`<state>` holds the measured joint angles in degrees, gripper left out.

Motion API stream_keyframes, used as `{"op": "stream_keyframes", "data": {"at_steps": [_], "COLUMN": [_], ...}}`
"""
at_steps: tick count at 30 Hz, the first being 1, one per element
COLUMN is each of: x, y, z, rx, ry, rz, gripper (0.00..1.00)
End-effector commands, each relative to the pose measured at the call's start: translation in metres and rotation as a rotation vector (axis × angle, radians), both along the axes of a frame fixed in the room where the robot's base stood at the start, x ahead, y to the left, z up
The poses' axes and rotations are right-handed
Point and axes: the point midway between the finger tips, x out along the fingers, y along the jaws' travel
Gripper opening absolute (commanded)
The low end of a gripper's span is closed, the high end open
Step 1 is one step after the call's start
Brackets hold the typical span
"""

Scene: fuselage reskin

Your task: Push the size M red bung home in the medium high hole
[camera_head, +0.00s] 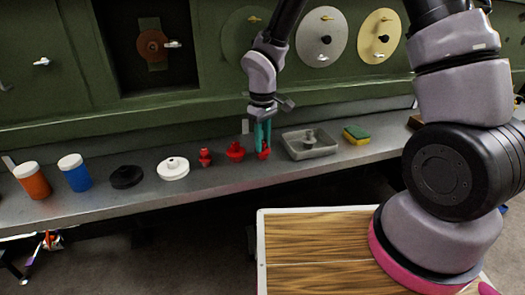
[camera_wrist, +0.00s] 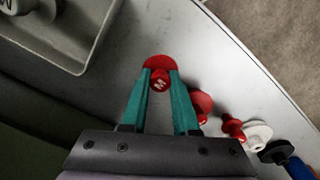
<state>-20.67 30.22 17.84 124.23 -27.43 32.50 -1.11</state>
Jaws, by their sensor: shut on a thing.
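The red bung marked M (camera_wrist: 159,68) is between the teal fingertips of my gripper (camera_wrist: 160,82) in the wrist view; the fingers are shut on its knob. In the head view my gripper (camera_head: 263,142) points down at the grey shelf, and the bung (camera_head: 265,154) is at or just above the shelf surface; I cannot tell if it touches. The green panel (camera_head: 210,85) stands behind, with a silver disc (camera_head: 321,52) and a tan disc (camera_head: 381,20) on it. I cannot tell which spot is the medium high hole.
A grey tray (camera_head: 322,151) and a sponge (camera_head: 356,134) are at right.

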Motion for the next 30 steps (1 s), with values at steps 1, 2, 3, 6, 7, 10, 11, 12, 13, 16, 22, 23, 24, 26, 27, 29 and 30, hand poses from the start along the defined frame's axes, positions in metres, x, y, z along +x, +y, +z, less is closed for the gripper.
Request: {"op": "stream_keyframes", "data": {"at_steps": [1, 2, 3, 6, 7, 10, 11, 12, 13, 16, 22, 23, 24, 26, 27, 29, 30], "x": [0.000, 0.000, 0.000, 0.000, 0.000, 0.000, 0.000, 0.000, 0.000, 0.000, 0.000, 0.000, 0.000, 0.000, 0.000, 0.000, 0.000], "y": [0.000, 0.000, 0.000, 0.000, 0.000, 0.000, 0.000, 0.000, 0.000, 0.000, 0.000, 0.000, 0.000, 0.000, 0.000, 0.000, 0.000], "z": [0.000, 0.000, 0.000, 0.001, 0.002, 0.005, 0.005, 0.006, 0.007, 0.010, 0.014, 0.015, 0.016, 0.018, 0.019, 0.021, 0.022], "rx": [-0.001, -0.001, -0.001, -0.001, -0.001, -0.001, -0.001, -0.001, -0.001, 0.000, -0.001, -0.001, 0.000, 0.000, 0.000, 0.001, 0.001], "ry": [0.001, 0.001, 0.001, 0.001, 0.001, -0.001, -0.001, -0.001, -0.001, 0.000, 0.001, 0.001, 0.000, 0.000, 0.000, -0.001, -0.001], "rz": [0.000, 0.000, 0.000, -0.001, -0.001, -0.001, -0.001, 0.000, 0.000, 0.000, -0.001, -0.001, -0.002, -0.002, -0.001, -0.001, -0.001], "gripper": [0.00, 0.00, 0.00, 0.00, 0.00, 0.00, 0.00, 0.00, 0.00, 0.00, 0.00, 0.00, 0.00, 0.00, 0.00, 0.00, 0.00]}}
